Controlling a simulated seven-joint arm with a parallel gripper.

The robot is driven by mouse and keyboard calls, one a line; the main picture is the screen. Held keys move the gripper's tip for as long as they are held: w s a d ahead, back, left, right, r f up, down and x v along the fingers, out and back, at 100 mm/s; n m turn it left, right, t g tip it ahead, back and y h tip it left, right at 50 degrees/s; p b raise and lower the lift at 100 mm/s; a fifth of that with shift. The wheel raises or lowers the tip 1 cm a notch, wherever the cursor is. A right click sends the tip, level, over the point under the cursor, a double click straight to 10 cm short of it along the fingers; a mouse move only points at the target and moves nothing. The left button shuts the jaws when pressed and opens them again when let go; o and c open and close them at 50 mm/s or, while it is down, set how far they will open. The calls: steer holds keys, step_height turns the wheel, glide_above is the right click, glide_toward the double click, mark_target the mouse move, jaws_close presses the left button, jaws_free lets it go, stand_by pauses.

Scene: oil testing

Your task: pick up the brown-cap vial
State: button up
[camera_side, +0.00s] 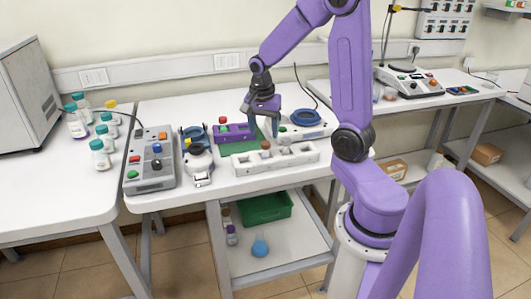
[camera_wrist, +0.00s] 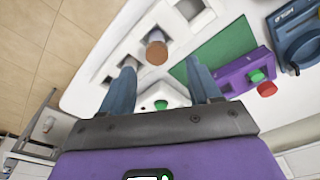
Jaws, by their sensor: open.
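The brown-cap vial stands in a white rack, and only its brown cap (camera_side: 265,145) shows clearly in the side view. In the wrist view the cap (camera_wrist: 156,50) sits in one of the rack's square openings, above and between my fingertips in the picture. The white rack (camera_side: 290,163) lies along the front of the middle bench. My gripper (camera_side: 262,124) is open and empty, pointing down, above and slightly behind the rack. In the wrist view its two blue-grey fingers (camera_wrist: 160,82) are spread apart, with the vial beyond them and untouched.
A purple block (camera_side: 235,133) with green and red knobs stands behind the rack by a green mat (camera_wrist: 218,55). A white device with a blue ring (camera_side: 305,117) is close on the right. A grey button box (camera_side: 150,160) and several teal-capped bottles (camera_side: 99,153) are left.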

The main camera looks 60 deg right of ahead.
mark_target(265, 143)
steer(key=shift+s+d+f, duration=0.1)
steer(key=shift+d+f, duration=0.05)
steer(key=shift+f, duration=1.5)
steer(key=shift+d+f, duration=0.1)
steer(key=shift+f, duration=1.55)
steer(key=c, duration=1.1)
